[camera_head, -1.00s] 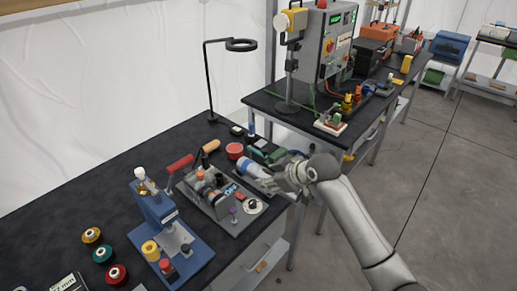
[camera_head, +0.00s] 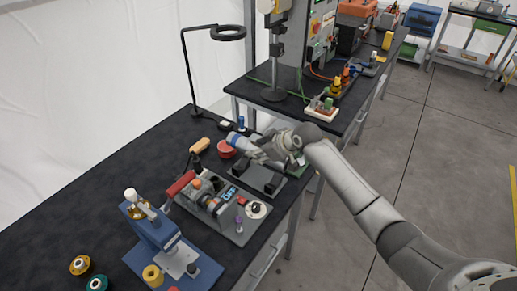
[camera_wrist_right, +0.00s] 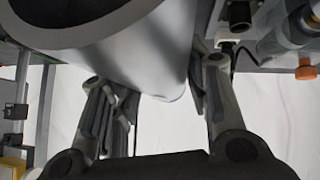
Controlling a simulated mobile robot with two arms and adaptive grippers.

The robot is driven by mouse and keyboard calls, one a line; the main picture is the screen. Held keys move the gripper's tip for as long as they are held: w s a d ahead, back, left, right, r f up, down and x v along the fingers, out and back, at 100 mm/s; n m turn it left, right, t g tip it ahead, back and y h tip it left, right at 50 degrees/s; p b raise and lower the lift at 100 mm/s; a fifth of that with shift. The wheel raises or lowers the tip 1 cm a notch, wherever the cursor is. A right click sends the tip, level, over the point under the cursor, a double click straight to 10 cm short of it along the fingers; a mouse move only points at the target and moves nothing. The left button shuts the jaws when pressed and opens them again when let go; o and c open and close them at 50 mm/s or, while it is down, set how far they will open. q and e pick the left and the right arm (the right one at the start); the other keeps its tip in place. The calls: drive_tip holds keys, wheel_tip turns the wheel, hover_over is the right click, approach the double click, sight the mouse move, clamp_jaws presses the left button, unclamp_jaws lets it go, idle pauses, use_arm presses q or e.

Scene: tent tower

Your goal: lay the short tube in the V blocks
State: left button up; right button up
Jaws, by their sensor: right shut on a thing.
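The short tube (camera_head: 244,144) is a pale grey cylinder near the back right corner of the bench in the head view. In the right wrist view the tube (camera_wrist_right: 145,50) is large and grey, with its open end at the upper left. My right gripper (camera_head: 274,148) is shut on it, and the fingers (camera_wrist_right: 165,110) sit on either side of it. A dark grey block fixture (camera_head: 258,180), which looks like the V blocks, stands just below the tube. The tube appears held above it, but contact is hard to tell. My left gripper is not in view.
A red cup (camera_head: 226,149), a ring lamp (camera_head: 228,33) and a blue press (camera_head: 155,225) share the bench.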

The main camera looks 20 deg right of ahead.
drive_tip(key=shift+w+a+p, duration=0.15)
drive_tip(key=shift+w+p, duration=0.1)
drive_tip(key=shift+p, duration=0.05)
drive_tip(key=shift+f, duration=0.2)
drive_tip(key=shift+s+f+b, duration=0.15)
drive_tip(key=shift+f+b, duration=0.6)
drive_tip(key=shift+f, duration=0.15)
wheel_tip(320, 180, down, 2)
drive_tip(key=shift+f+b, duration=0.1)
drive_tip(key=shift+b, duration=0.5)
drive_tip(key=shift+f+b, duration=1.35)
drive_tip(key=shift+f, duration=0.7)
drive_tip(key=shift+f, duration=0.25)
drive_tip(key=o, duration=1.3)
drive_tip(key=shift+o, duration=0.2)
